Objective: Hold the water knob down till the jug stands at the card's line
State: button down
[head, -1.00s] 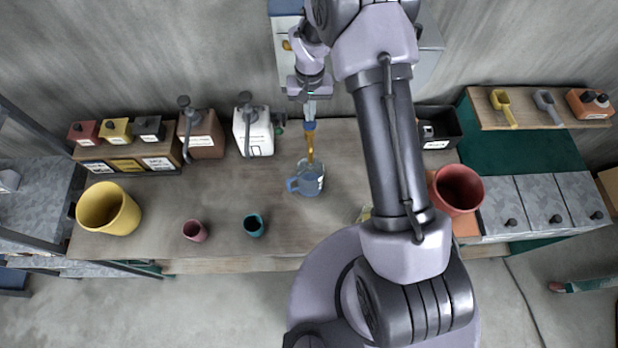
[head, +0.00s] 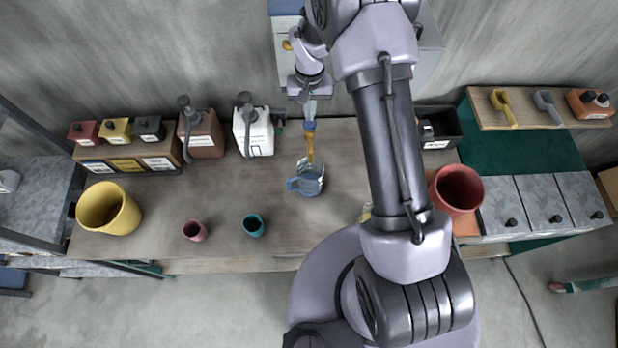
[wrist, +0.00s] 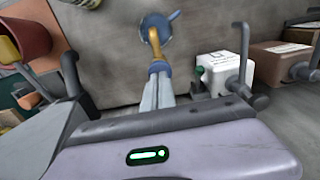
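The blue water knob (head: 310,126) sits on top of a brass spout (head: 310,148). My gripper (head: 310,118) is over the knob, with its fingertips close together at it. The wrist view shows the narrow fingers (wrist: 157,82) meeting the blue knob (wrist: 158,67); whether it is pressed down cannot be told. The clear bluish jug (head: 308,182) stands under the spout, its handle to the left. It also shows in the wrist view (wrist: 152,26). The water level is too small to read. I cannot make out the card's line.
White (head: 255,135) and brown (head: 203,138) pump containers stand left of the spout. A teal cup (head: 254,225), a pink cup (head: 195,230) and a yellow bucket (head: 108,208) are on the bench. My arm hides part of its right side, beside a red pot (head: 458,188).

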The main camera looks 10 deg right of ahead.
aim_at(310, 124)
jog(key=shift+f, duration=0.2)
jog(key=shift+f+b, duration=1.4)
jog(key=shift+b, duration=0.05)
jog(key=shift+r, duration=0.25)
dwell(6.1)
